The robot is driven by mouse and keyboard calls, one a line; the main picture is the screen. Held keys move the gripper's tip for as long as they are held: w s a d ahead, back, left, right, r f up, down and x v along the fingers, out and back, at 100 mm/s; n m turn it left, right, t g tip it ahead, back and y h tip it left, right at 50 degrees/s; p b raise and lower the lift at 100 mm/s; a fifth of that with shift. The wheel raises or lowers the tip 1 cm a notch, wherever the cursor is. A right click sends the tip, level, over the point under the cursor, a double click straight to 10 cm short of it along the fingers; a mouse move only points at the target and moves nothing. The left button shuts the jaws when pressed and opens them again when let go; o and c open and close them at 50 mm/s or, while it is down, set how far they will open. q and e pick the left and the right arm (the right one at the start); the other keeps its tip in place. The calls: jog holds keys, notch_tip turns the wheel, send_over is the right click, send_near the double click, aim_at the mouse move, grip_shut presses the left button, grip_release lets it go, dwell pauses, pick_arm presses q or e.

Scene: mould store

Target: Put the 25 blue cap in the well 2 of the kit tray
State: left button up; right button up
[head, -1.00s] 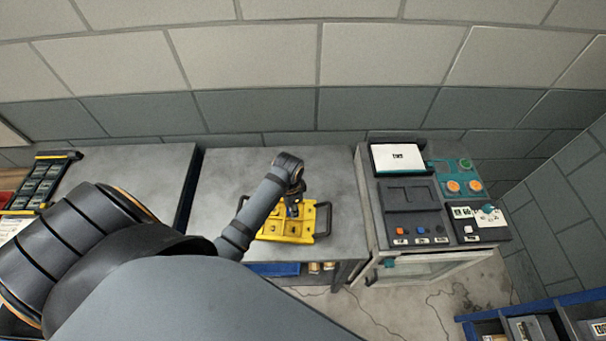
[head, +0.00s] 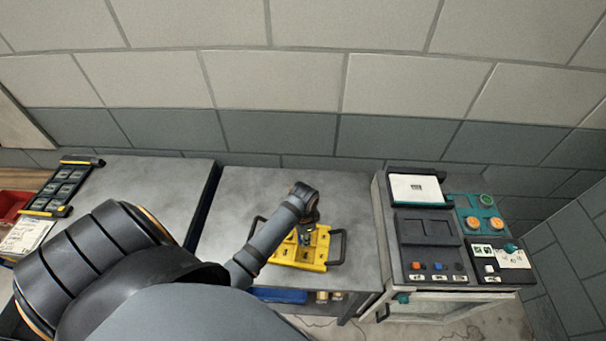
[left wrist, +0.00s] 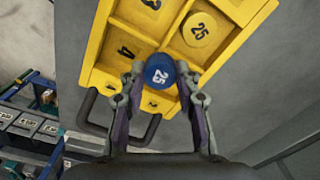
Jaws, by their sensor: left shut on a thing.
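My left gripper (left wrist: 160,84) is shut on the blue cap (left wrist: 158,72), a round cap with a white 25 on its face. The yellow kit tray (left wrist: 97,42) lies beneath it in the left wrist view, with numbered wells. The cap hides part of the tray; I cannot tell its exact height above it. A yellow cap (left wrist: 199,29) marked 25 sits in one well. In the head view the tray (head: 322,250) is on the middle bench, and my left gripper (head: 306,235) is over it, largely hidden by its wrist. My right gripper is out of view.
The tray has dark side handles (head: 339,247). Bare grey bench top (head: 260,187) lies behind it. To the right stands a control station (head: 428,228) with buttons and a screen. A dark rack (head: 63,187) and a red bin (head: 12,204) are at far left.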

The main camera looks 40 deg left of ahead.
pick_arm(q)
jog(key=o, duration=0.8)
jog(key=shift+o, duration=0.3)
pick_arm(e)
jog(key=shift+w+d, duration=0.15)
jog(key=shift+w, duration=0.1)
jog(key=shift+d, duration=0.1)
pick_arm(q)
jog(key=shift+r, duration=0.1)
notch_tip(320, 180, up, 12)
